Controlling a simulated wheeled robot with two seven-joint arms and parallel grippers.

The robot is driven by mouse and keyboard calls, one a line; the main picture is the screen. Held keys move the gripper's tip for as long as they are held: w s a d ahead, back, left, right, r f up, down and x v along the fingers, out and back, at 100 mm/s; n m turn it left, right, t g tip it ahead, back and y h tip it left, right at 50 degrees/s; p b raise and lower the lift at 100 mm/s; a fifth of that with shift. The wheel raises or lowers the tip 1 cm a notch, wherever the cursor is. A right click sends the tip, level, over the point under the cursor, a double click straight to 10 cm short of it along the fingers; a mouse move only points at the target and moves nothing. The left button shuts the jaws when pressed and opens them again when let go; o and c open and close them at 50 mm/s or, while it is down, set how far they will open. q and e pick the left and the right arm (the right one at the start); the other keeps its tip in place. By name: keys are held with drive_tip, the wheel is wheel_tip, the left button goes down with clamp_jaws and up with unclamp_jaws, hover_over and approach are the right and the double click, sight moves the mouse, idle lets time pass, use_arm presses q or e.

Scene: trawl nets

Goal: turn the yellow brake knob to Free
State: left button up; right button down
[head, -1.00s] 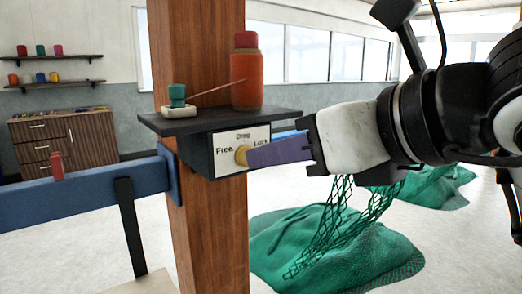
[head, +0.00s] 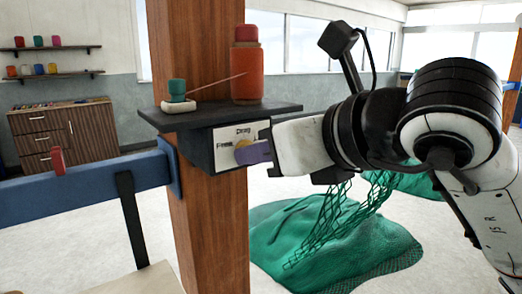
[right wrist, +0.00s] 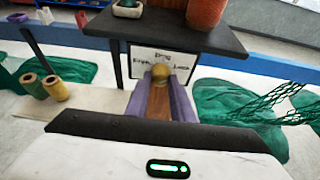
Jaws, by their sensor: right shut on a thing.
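The yellow brake knob (head: 241,144) sits on a white label plate (head: 222,140) on the front of a dark box fixed to a wooden post. It also shows in the right wrist view (right wrist: 160,72). The plate reads Free at left and Drag at top in the head view; Lock at right shows in the right wrist view. My right gripper (head: 246,150) reaches in from the right with its purple fingers shut on the knob, one on each side. I cannot tell which word the knob points to. My left gripper is out of view.
A dark shelf (head: 215,115) juts out just above the knob, carrying an orange bottle (head: 247,75) and a small green item on a white base (head: 178,92). A blue rail (head: 85,195) runs left of the post (head: 205,230). Green netting (head: 330,245) lies below right.

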use_arm(q)
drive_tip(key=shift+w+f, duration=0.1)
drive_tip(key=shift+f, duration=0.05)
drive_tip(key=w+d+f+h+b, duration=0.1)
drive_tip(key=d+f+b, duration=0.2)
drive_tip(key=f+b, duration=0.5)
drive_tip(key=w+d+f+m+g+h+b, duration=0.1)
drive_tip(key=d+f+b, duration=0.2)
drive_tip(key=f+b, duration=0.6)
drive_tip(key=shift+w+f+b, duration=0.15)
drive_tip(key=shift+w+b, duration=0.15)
drive_tip(key=shift+b, duration=5.6)
use_arm(e)
drive_tip(key=shift+s+a+f+n+t+h, duration=0.25)
drive_tip(key=shift+n+t, duration=1.2)
drive_tip(key=shift+n, duration=1.8)
drive_tip(key=shift+w+f+n+t+h, duration=0.1)
drive_tip(key=shift+f+n+t+h, duration=0.3)
drive_tip(key=shift+n+t, duration=1.95)
drive_tip(key=shift+s+a+f+n+t+h, duration=0.15)
drive_tip(key=shift+n+t+h, duration=0.35)
drive_tip(key=shift+n, duration=3.7)
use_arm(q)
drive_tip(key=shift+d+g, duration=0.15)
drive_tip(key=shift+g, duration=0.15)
use_arm(e)
drive_tip(key=shift+y, duration=0.25)
